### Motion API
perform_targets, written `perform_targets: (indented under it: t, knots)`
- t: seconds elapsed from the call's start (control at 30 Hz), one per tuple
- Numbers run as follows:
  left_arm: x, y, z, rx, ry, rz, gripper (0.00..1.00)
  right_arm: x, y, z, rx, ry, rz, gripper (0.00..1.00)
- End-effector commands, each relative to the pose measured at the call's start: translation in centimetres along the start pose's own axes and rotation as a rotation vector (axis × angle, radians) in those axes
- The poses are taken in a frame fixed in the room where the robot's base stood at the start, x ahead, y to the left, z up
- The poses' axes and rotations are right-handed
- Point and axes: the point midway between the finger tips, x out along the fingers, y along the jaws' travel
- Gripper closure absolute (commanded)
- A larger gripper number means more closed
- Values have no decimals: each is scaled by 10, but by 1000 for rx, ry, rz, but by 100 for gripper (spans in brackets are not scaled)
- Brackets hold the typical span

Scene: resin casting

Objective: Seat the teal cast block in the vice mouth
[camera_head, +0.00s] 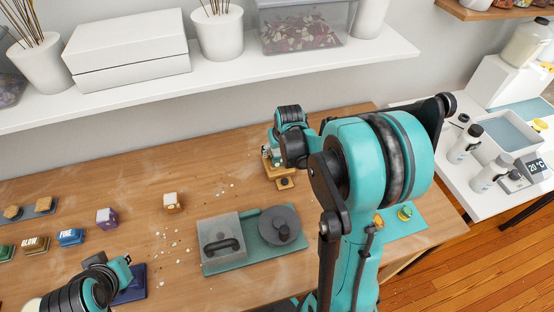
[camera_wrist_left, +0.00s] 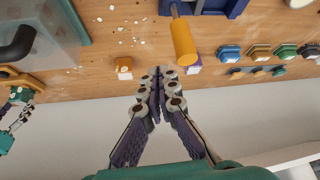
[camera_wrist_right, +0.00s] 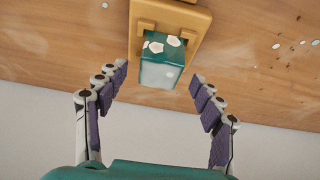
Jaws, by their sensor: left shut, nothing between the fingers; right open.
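The teal cast block (camera_wrist_right: 160,72), with pale chips on its top, sits at a yellow wooden stand (camera_wrist_right: 200,22) in the right wrist view. My right gripper (camera_wrist_right: 159,76) is open, with its fingers on either side of the block and visible gaps to it. In the head view the stand (camera_head: 284,184) is at the back of the bench, mostly behind my right arm. The blue vice (camera_wrist_left: 208,6) with an orange handle (camera_wrist_left: 184,43) shows at the top of the left wrist view, only partly in frame. My left gripper (camera_wrist_left: 159,74) is shut and empty near the handle.
A green tray (camera_head: 225,266) with a grey translucent box (camera_head: 220,240) and a dark round lid (camera_head: 281,225) lies mid-bench. Small blocks, including a purple one (camera_head: 106,218) and a blue one (camera_head: 70,237), sit at the left. A shelf (camera_head: 300,62) overhangs the back.

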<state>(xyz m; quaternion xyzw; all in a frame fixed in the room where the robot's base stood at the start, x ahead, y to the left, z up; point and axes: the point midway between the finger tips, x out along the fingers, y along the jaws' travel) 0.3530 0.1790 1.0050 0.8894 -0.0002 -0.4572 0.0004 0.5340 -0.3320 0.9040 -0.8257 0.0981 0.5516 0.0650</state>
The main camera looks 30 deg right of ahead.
Motion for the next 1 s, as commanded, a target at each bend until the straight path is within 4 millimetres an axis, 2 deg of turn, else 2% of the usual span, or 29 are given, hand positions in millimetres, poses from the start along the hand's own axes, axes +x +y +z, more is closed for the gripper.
perform_targets:
  t: [0.03, 0.1, 0.33, 0.37, 0.5, 0.57, 0.6, 1.0]
  knots:
    - [7, 0, 5, 0, 0, 0, 100, 13, 0, 1, 0, 0, 0, 33]
    - [9, 0, 7, 0, 0, 0, 100, 21, 0, 1, 0, 0, 0, 33]
    - [8, 0, 6, 0, 0, 0, 100, 22, 0, 0, 0, 0, 0, 33]
    - [8, 0, 6, 0, 0, 0, 100, 22, 0, 0, 0, 0, 0, 35]
    - [8, 0, 6, 0, 0, 0, 100, 22, 0, 0, 0, 0, 0, 72]
    - [8, 0, 6, 0, 0, 0, 100, 22, 0, 0, 0, 0, 0, 88]
    - [8, 0, 6, 0, 0, 0, 100, 22, 0, 0, 0, 0, 0, 91]
    - [5, 0, 4, 0, 0, 0, 100, 15, 0, -3, 0, 0, 0, 91]
